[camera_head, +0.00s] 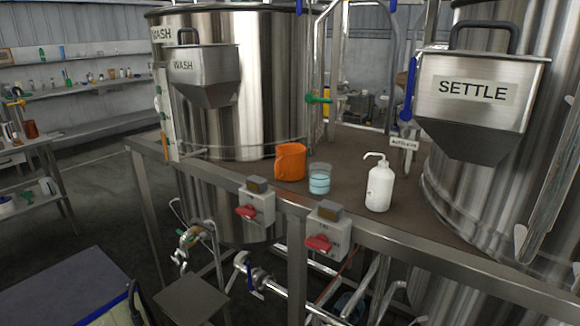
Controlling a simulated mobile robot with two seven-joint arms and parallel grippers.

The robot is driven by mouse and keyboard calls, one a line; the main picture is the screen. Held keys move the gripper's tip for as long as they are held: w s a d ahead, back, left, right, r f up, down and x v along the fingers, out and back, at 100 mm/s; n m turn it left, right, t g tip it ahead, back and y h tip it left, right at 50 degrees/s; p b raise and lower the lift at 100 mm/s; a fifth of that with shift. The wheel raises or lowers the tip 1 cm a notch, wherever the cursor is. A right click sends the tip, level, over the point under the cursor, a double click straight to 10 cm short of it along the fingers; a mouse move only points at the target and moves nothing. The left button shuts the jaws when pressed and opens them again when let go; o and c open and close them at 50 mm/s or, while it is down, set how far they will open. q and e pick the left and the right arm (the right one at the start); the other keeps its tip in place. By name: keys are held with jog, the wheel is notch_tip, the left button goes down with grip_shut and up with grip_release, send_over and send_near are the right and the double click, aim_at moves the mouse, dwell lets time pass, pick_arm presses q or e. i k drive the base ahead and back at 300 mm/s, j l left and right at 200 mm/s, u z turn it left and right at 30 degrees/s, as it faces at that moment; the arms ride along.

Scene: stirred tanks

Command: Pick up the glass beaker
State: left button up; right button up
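The glass beaker (320,179) stands upright on the brown deck of the metal platform (345,150), close to its front edge. It is clear and holds pale blue liquid. Neither of my grippers shows in the head view.
A tank labelled WASH (270,80) rises at the left and a SETTLE hopper (478,100) hangs at the right. Two switch boxes with red handles (256,205) (328,232) sit on the front rail. Valves and pipes (265,280) are below. Deck behind the beaker is clear.

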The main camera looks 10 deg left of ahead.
aim_at(320, 173)
jog(key=i+j+z, duration=0.1)
jog(key=j+z, duration=0.15)
jog(key=j, duration=0.55)
jog(key=j+z, duration=0.2)
jog(key=j, duration=0.6)
